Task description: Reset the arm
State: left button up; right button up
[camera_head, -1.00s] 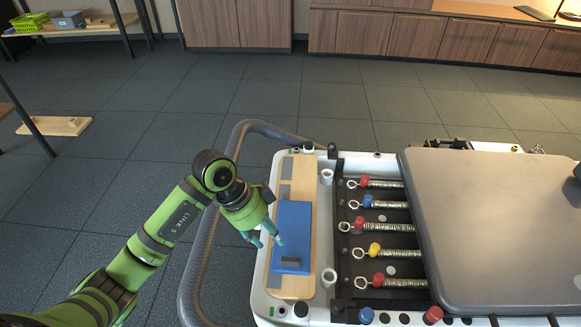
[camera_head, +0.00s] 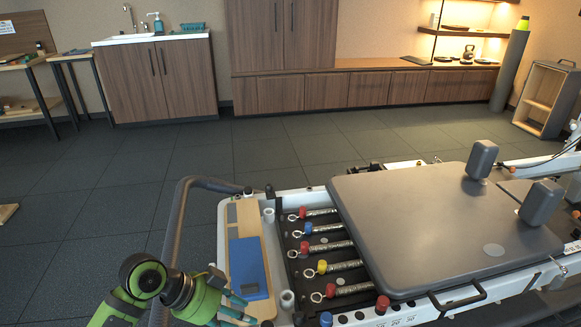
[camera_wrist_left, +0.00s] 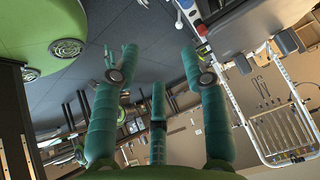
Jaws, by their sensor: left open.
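My left arm is green and black and enters the head view at the bottom left. Its gripper (camera_head: 238,308) has teal fingers and sits low in front of the reformer's left end, close to the blue pad (camera_head: 246,268) on the wooden board (camera_head: 248,217). In the left wrist view the gripper (camera_wrist_left: 160,65) shows its fingers spread apart with nothing between them.
A curved grey handrail (camera_head: 172,235) runs beside the reformer's left end. Several springs with coloured knobs lie next to the grey carriage (camera_head: 425,225). A sink cabinet (camera_head: 160,80) and low wooden cabinets (camera_head: 370,90) stand behind. Dark floor between is clear.

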pick_arm(q)
jog(key=w+d+r+t+h, duration=0.1)
jog(key=d+r+t+h, duration=0.65)
jog(key=r, duration=0.65)
jog(key=w+a+r+n+t+y, duration=0.35)
jog(key=a+r+n+t, duration=0.25)
jog(key=a+n+t, duration=0.4)
jog(key=s+a+f+n+g+y, duration=0.35)
jog(key=a+f+n+y, duration=0.6)
jog(key=f+y, duration=0.45)
jog(key=s+d+f+m+g+h, duration=0.1)
jog(key=s+d+f+m+g, duration=0.1)
jog(key=s+f+g, duration=0.55)
jog(key=s+d+f+m+g+h, duration=0.15)
jog(key=s+f+g, duration=0.35)
jog(key=s+f, duration=0.5)
notch_tip(320, 180, down, 13)
jog(key=s+a+r+g+p, duration=0.2)
jog(key=s+p, duration=1.6)
jog(key=p, duration=0.6)
jog(key=shift+s+a+r+m, duration=0.15)
jog(key=shift+a+r+m, duration=0.05)
jog(key=shift+a+m, duration=0.2)
pick_arm(e)
jog(key=s+d+r+g, duration=0.1)
jog(key=s+d+r, duration=0.1)
jog(key=s, duration=1.5)
jog(key=shift+d+r+g, duration=0.2)
jog(key=shift+d+g, duration=0.1)
jog(key=shift+d, duration=0.15)
